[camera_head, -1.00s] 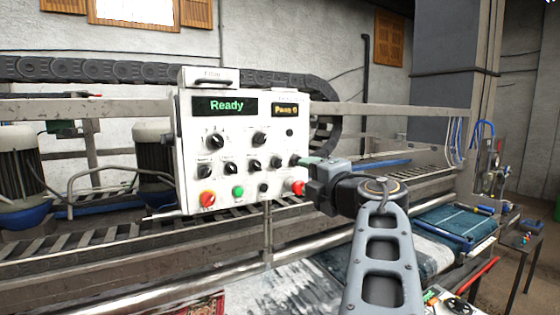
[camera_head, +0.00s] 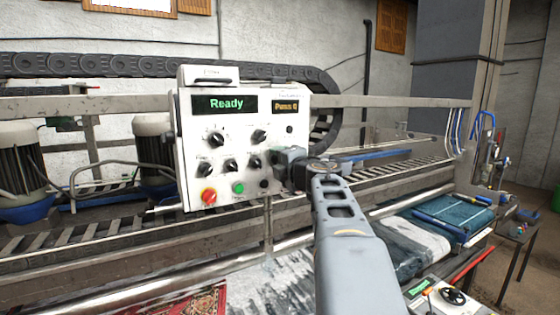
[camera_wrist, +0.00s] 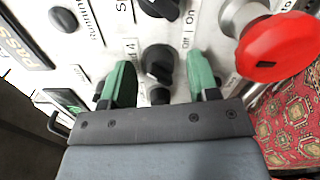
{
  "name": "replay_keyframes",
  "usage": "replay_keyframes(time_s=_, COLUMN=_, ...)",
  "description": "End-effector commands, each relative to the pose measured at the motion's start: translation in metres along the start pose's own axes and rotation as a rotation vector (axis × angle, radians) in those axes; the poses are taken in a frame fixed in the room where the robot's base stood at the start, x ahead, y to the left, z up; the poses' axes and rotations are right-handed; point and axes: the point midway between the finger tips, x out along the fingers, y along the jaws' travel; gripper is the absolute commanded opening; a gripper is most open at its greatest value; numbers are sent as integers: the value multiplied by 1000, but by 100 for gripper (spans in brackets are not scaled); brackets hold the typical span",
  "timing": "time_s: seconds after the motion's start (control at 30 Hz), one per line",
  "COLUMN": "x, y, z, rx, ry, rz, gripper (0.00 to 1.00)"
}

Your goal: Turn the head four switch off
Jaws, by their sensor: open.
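In the wrist view, the head four switch (camera_wrist: 158,62) is a black rotary knob on the white panel, with a "4" and "Off" and "On" printed beside it. My gripper (camera_wrist: 160,66) is open, with one green finger on each side of this knob. I cannot tell if either finger touches it. A small dark round piece (camera_wrist: 159,95) shows nearer the gripper, between the fingers. In the head view, my gripper (camera_head: 288,165) is at the right edge of the control panel (camera_head: 185,130) and hides the switch there.
A big red button (camera_wrist: 280,47) is close to the right finger in the wrist view. Another black knob (camera_wrist: 158,6) is above the switch. In the head view, the panel's display (camera_head: 226,104) reads "Ready", with several other knobs below. Metal rails (camera_head: 400,108) run behind.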

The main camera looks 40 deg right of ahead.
Motion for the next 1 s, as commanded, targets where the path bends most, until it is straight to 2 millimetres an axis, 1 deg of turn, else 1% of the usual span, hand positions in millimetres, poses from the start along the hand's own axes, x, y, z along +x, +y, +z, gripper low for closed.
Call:
replay_keyframes(time_s=0.3, x=2, y=0, z=0, rx=0, ry=-1, rz=1, gripper=55)
replay_keyframes(time_s=0.37, x=2, y=0, z=0, rx=0, ry=-1, rz=1, gripper=50)
replay_keyframes(time_s=0.8, x=2, y=0, z=0, rx=1, ry=-1, rz=0, gripper=8)
replay_keyframes(time_s=0.83, x=2, y=0, z=0, rx=1, ry=-1, rz=0, gripper=6)
replay_keyframes(time_s=1.0, x=2, y=0, z=0, rx=-10, ry=-1, rz=0, gripper=6)
